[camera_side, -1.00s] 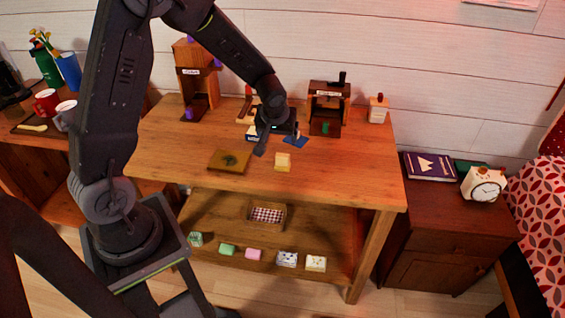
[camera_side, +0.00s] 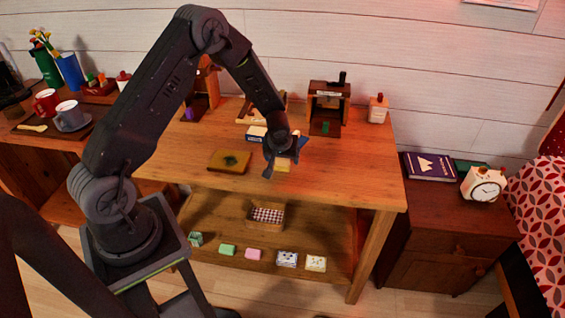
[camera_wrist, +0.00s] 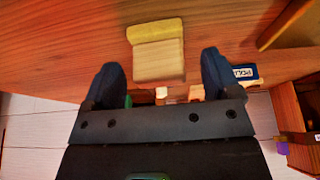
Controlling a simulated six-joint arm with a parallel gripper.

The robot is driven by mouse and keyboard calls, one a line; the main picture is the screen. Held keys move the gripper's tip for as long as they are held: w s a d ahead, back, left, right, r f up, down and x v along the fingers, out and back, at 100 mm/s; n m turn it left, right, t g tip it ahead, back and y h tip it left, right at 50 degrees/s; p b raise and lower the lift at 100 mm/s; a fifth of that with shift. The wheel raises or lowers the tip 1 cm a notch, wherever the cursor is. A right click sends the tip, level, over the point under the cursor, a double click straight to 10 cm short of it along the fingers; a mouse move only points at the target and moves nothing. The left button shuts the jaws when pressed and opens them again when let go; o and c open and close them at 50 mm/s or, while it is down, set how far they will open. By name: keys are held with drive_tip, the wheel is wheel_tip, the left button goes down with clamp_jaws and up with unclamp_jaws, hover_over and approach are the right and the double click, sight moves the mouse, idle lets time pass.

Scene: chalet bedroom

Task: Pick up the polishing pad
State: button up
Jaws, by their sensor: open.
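The likely polishing pad is a cream block with a yellow strip (camera_wrist: 158,56), lying on the wooden table (camera_side: 345,170). In the side view the pad (camera_side: 283,166) is partly hidden by my gripper (camera_side: 286,158). In the wrist view my gripper (camera_wrist: 161,68) is open and empty. Its two dark fingers are spread left and right, with the pad between and slightly beyond the tips. The pad looks untouched; the height of the fingers above the table cannot be told.
A brown board with a dark green patch (camera_side: 230,162) lies left of the pad. A small labelled box (camera_side: 256,134) and a blue piece (camera_wrist: 214,72) are close behind. A wooden stand (camera_side: 328,108) and a bottle (camera_side: 378,108) stand at the back. The table's front right is clear.

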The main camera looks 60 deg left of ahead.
drive_tip(key=shift+x, duration=1.1)
drive_tip(key=c, duration=1)
drive_tip(key=shift+r, duration=0.1)
drive_tip(key=shift+r, duration=0.5)
drive_tip(key=r, duration=0.2)
drive_tip(key=s+a+r, duration=0.1)
drive_tip(key=shift+r, duration=0.4)
drive_tip(key=s+a+r, duration=0.4)
drive_tip(key=s, duration=0.1)
drive_tip(key=s+a+r, duration=0.2)
drive_tip(key=a, duration=0.1)
drive_tip(key=shift+s, duration=0.25)
